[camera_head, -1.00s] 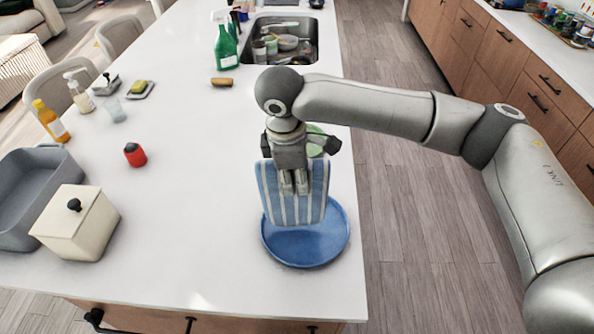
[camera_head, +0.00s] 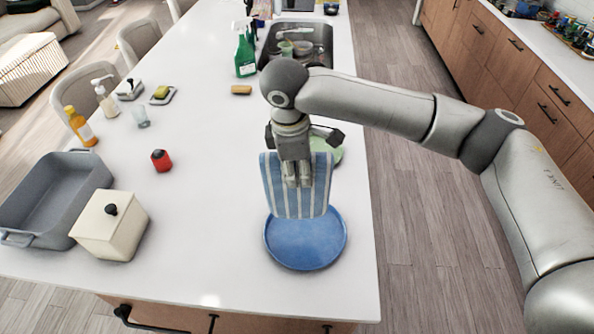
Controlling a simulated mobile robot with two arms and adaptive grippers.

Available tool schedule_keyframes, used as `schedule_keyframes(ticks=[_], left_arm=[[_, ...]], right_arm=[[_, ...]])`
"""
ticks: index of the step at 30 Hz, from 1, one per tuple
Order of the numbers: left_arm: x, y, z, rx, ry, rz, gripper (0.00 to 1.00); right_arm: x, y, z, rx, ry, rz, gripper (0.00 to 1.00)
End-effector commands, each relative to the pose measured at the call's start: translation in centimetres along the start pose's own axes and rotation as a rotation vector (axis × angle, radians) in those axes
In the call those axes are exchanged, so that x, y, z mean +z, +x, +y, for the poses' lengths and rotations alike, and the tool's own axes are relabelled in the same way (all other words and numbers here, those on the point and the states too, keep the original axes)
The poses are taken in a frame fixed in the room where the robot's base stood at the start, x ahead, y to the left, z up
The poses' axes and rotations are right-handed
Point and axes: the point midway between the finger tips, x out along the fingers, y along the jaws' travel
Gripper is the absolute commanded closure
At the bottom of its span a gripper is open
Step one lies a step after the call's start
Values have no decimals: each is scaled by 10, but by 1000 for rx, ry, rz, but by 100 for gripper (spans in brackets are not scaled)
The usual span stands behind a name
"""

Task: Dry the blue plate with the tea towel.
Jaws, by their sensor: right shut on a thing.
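The blue plate (camera_head: 305,245) lies on the white island top near its front right edge. My right gripper (camera_head: 297,184) is shut on the tea towel (camera_head: 282,205), which is blue with white stripes. The towel hangs upright from the gripper, over the far part of the plate, and hides the plate's far rim. Its lower edge is at the plate; I cannot tell whether it touches. My left gripper is not in view.
A green plate (camera_head: 330,150) lies partly hidden behind my right gripper. A grey basin (camera_head: 50,200), a cream lidded box (camera_head: 110,228) and a red item (camera_head: 161,160) stand at left. A green spray bottle (camera_head: 245,52) stands beside the sink (camera_head: 295,42). The middle counter is clear.

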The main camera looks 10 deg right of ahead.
Motion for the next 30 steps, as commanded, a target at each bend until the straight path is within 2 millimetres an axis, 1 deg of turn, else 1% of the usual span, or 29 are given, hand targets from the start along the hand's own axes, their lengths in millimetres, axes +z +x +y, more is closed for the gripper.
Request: schedule_keyframes(ticks=[1,3,5,9,12,30], left_arm=[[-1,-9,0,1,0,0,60],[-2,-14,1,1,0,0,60],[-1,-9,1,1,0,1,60],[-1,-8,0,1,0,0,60],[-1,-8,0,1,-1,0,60],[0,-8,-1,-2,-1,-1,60]], right_arm=[[1,-9,2,0,0,1,100],[2,-15,4,0,1,1,100],[3,-16,6,1,2,0,100],[5,-27,11,0,3,0,100],[6,-31,12,0,3,0,100],[6,-32,13,0,3,-1,100]])
